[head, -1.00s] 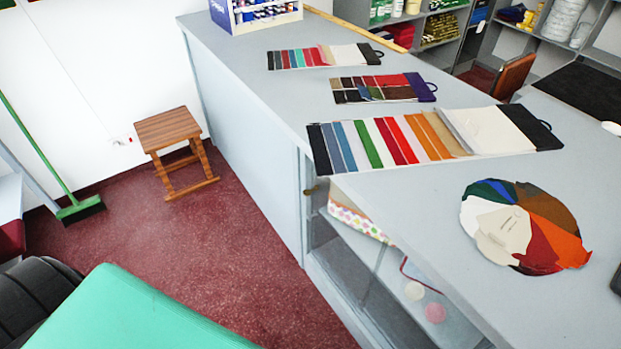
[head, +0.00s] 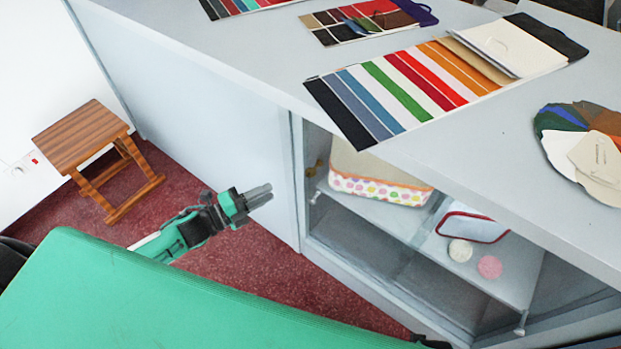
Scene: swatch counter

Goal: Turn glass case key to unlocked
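The glass case (head: 296,185) is set in the front of the grey counter. A small brass-coloured piece (head: 316,166), probably the key, shows at the left end of its opening; it is too small to read which way it is turned. My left gripper (head: 262,195) is in front of the counter's plain panel, left of the brass piece and apart from it. Its fingers lie close together, pointing right, and nothing shows between them. My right gripper is not identifiable; only a small dark part shows at the bottom edge.
Inside the case are a dotted box (head: 380,190), a red-rimmed item (head: 474,227) and two round discs, one pink (head: 490,267). Swatch cards (head: 400,90) and a colour fan (head: 585,150) lie on the counter. A wooden stool (head: 82,138) stands left; red floor between is clear.

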